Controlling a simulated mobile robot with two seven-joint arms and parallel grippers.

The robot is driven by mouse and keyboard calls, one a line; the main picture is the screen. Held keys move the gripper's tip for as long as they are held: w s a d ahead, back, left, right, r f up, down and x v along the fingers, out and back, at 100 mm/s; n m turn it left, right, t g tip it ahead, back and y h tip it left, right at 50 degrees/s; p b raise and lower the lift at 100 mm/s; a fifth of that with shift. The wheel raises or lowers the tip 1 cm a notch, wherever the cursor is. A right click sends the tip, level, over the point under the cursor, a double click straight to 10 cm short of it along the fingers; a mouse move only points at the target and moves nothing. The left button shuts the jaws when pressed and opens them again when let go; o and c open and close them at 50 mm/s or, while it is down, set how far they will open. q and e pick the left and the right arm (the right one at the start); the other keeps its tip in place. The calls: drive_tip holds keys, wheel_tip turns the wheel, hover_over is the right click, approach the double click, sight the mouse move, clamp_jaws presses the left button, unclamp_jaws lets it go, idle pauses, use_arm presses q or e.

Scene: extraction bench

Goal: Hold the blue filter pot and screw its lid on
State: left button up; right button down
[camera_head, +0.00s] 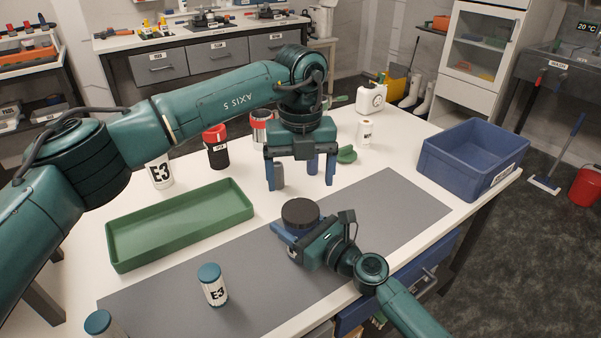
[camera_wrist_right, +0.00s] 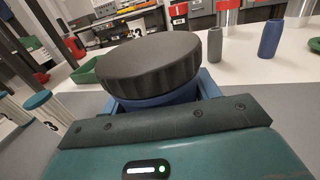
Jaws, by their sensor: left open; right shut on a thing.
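The blue filter pot (camera_head: 301,222) is held upright over the grey mat in my right gripper (camera_head: 297,232), which is shut on its body. Its dark ribbed lid (camera_head: 300,210) sits on top of the pot. In the right wrist view the lid (camera_wrist_right: 150,66) fills the middle, with a strip of the blue pot (camera_wrist_right: 165,97) below it. I cannot tell how far the lid is screwed on. My left gripper (camera_head: 300,184) is open and points down, above and just behind the lid, with nothing between its fingers.
E3 jars (camera_head: 212,285) stand front left. A small grey bottle (camera_wrist_right: 214,43) and a blue bottle (camera_wrist_right: 270,39) stand behind the pot. A blue crate (camera_head: 440,163) is at the right.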

sight(300, 210)
use_arm(q)
drive_tip(key=shift+n, duration=0.3)
wheel_tip(300, 210, down, 8)
drive_tip(key=shift+f, duration=0.1)
idle(0.6)
drive_tip(key=shift+c, duration=0.5)
